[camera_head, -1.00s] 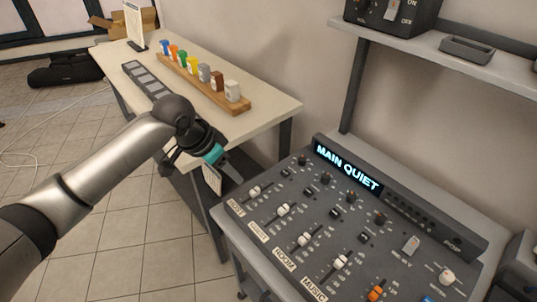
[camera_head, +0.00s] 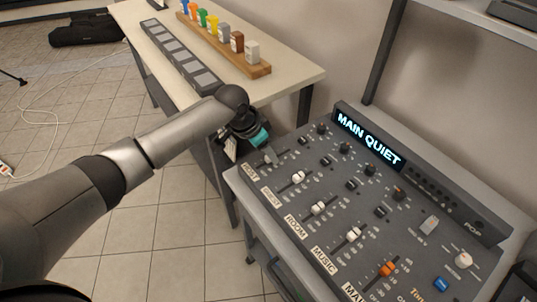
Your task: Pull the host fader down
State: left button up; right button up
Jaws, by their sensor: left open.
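The mixing console (camera_head: 345,190) has a slanted dark panel with a row of faders. The host fader's slot (camera_head: 283,151) is the leftmost, above the HOST label (camera_head: 250,171). My left gripper (camera_head: 266,152), with a teal band, is at this fader from its upper left. Its fingers are open and small in view, and they overlap the fader cap. The cap is mostly hidden, and I cannot tell whether they touch it. The white guest fader (camera_head: 298,177) is just to the right. My right gripper is not in view.
Further right are the room fader (camera_head: 318,208), music fader (camera_head: 353,234) and orange main fader (camera_head: 387,268). The display (camera_head: 368,139) reads MAIN QUIET. A table (camera_head: 290,82) with a wooden rack (camera_head: 240,55) of coloured pieces stands behind my left arm.

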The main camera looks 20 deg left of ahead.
pick_arm(q)
jog(key=shift+w+d+f, duration=0.2)
jog(key=shift+w+f, duration=0.05)
jog(key=shift+f, duration=0.4)
grip_shut()
dwell(1.1)
